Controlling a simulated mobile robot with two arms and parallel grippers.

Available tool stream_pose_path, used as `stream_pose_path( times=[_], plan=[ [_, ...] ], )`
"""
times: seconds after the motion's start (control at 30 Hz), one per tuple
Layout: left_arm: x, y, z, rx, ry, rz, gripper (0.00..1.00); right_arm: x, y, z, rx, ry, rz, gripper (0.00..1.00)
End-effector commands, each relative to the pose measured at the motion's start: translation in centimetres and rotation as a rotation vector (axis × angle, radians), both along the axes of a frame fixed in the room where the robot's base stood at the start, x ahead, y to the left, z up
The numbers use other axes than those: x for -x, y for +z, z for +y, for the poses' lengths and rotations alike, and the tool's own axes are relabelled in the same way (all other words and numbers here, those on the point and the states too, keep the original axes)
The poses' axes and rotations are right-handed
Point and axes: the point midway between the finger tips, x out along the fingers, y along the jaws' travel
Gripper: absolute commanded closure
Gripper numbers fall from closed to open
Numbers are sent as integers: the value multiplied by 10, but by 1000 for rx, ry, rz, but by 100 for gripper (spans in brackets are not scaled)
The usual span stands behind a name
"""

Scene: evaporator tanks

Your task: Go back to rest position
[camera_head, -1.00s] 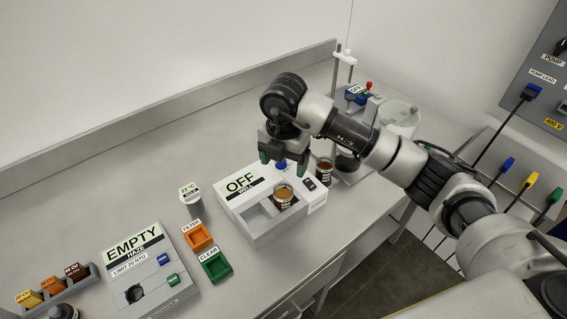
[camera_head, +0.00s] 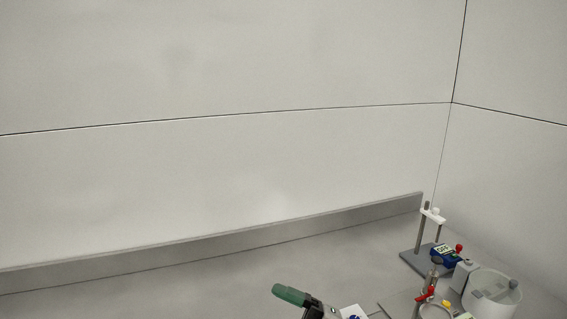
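A green gripper finger (camera_head: 290,294) shows at the bottom edge of the head view, pointing to the left. It appears to belong to my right gripper. Only this one finger and a bit of dark and grey mount show, so I cannot tell whether the gripper is open or shut. The rest of the gripper and its arm are cut off below the frame. My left gripper is not in view.
The worktop (camera_head: 180,290) is bare along its low back upstand (camera_head: 250,235). A stand (camera_head: 422,240) with a blue device (camera_head: 444,256) and a white round vessel (camera_head: 492,294) stand at the right. Part of a unit shows at the bottom. Walls fill the upper view.

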Motion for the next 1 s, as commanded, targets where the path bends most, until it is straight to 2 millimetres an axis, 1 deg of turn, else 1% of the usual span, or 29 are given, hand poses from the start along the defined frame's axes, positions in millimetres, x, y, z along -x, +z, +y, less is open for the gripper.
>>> stream_pose_path(
  times=[0.03, 0.1, 0.17, 0.23, 0.27, 0.3, 0.37, 0.4, 0.47, 0.5, 0.57, 0.6, 0.67, 0.7, 0.83, 1.0],
  plan=[
    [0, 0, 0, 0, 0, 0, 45, -3, 7, -12, -108, -91, 43, 21],
    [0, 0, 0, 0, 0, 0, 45, -12, 12, -34, -236, -232, 108, 21],
    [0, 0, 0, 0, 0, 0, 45, -19, 10, -56, -324, -363, 178, 21],
    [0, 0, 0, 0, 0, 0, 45, -26, 0, -83, -405, -518, 277, 21],
    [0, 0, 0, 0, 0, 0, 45, -28, -6, -95, -430, -585, 324, 21],
    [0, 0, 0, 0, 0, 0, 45, -29, -17, -111, -457, -674, 393, 21],
    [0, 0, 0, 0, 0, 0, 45, -28, -37, -133, -479, -804, 504, 21],
    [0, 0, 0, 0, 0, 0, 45, -25, -53, -148, -481, -888, 584, 21],
    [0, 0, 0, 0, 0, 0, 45, -17, -78, -167, -468, -1006, 713, 21],
    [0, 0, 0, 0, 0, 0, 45, -9, -96, -179, -448, -1079, 803, 21],
    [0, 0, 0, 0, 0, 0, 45, 8, -124, -193, -400, -1177, 944, 21],
    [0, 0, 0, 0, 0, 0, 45, 22, -142, -201, -360, -1231, 1040, 21],
    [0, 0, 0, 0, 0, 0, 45, 44, -166, -210, -288, -1297, 1174, 21],
    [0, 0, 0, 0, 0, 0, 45, 58, -179, -214, -242, -1325, 1256, 21],
    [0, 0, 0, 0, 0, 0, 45, 104, -210, -220, -86, -1376, 1480, 21],
    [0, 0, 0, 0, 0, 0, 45, 159, -233, -221, 107, -1372, 1713, 21]
  ],
)
